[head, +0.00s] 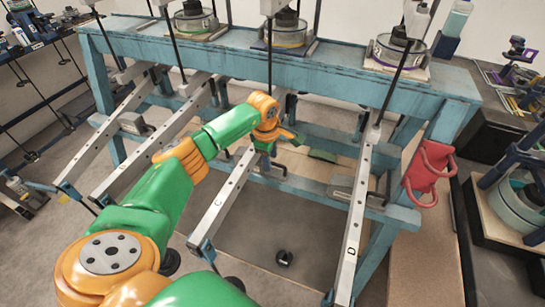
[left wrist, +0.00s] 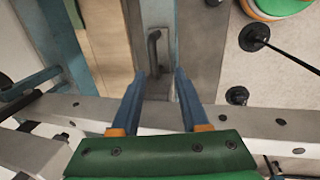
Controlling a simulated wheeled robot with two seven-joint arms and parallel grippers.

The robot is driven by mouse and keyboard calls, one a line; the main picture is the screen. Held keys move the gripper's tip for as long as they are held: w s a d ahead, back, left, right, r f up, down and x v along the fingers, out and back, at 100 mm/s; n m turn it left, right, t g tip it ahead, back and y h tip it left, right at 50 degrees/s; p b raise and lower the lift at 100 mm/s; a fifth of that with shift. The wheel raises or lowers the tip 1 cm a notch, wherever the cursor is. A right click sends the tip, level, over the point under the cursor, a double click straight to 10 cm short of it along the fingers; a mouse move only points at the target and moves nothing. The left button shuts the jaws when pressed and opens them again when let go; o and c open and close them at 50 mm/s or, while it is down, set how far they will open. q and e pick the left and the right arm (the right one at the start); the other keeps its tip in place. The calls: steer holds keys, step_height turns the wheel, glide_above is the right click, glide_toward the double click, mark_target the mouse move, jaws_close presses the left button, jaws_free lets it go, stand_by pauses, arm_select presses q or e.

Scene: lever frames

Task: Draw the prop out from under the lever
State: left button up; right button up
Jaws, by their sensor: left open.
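Lever C (head: 220,205) is a pale bar with holes, slanting toward me from the blue frame. It also crosses the left wrist view (left wrist: 255,120) behind my fingers. The prop appears as a grey block with a dark handle (left wrist: 154,50) at the lever's side; any part of it beneath the lever is hidden. In the head view my wrist and lever C largely cover that spot. My left gripper (head: 266,148) is at lever C. Its blue fingers (left wrist: 159,75) are open, one on each side of the handle's near end, with visible gaps. My right gripper is not in view.
The blue frame (head: 330,70) carries several levers; lever D (head: 352,235) is to the right, two others to the left. Wooden boards (left wrist: 105,35) lie beside the handle. A red handle piece (head: 428,172) hangs on the right leg. A dark ball (head: 284,258) is below.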

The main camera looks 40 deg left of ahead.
arm_select(q)
steer(key=shift+w+a+f, duration=0.15)
steer(key=shift+w+f, duration=0.35)
steer(key=shift+f, duration=0.3)
steer(key=shift+w+f, duration=0.1)
steer(key=shift+w, duration=0.15)
steer(key=shift+s, duration=0.15)
jaws_close()
steer(key=shift+d, duration=0.2)
